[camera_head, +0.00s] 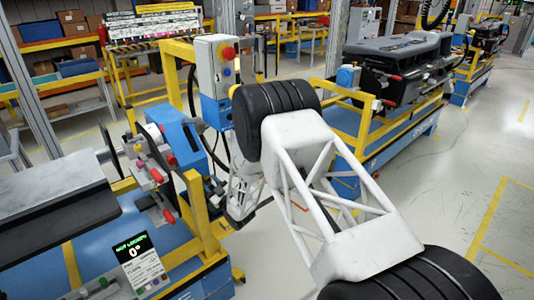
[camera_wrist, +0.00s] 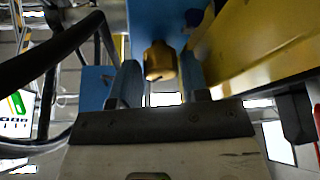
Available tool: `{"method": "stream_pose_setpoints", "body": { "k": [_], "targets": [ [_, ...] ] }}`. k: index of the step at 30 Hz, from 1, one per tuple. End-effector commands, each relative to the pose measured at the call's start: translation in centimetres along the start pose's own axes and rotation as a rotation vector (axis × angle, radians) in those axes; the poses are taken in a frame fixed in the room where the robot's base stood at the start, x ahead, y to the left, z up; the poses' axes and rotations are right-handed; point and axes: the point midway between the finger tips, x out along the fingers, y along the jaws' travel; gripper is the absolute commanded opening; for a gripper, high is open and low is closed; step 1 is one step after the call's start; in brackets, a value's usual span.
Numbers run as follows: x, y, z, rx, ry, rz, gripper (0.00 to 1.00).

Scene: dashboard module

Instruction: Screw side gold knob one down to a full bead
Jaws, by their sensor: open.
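A gold knob (camera_wrist: 160,60) sits at the lower end of a blue part (camera_wrist: 155,20) in the wrist view. My gripper (camera_wrist: 159,80) is open, with one finger to the left of the knob and the other to its right. The knob shows between the fingers, with its lower part near the gripper's dark front edge. I cannot tell whether either finger touches it. In the head view my white arm bends down beside the blue and yellow stand, and the gripper's fingertips and this knob cannot be made out.
A yellow beam (camera_wrist: 255,45) runs close on the right in the wrist view, and a black hose (camera_wrist: 50,55) curves on the left. A control box (camera_head: 215,65) with a red button stands behind my arm.

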Motion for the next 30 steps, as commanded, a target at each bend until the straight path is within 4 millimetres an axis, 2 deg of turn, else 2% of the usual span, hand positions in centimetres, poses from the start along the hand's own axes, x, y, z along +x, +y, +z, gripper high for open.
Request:
{"method": "stream_pose_setpoints", "body": {
  "k": [24, 30],
  "targets": [
    [0.0, 0.5, -0.1, -0.570, -0.001, -0.238, 0.46],
    [-2.5, 1.0, -0.2, -0.568, -0.002, -0.236, 0.46]
  ]
}}
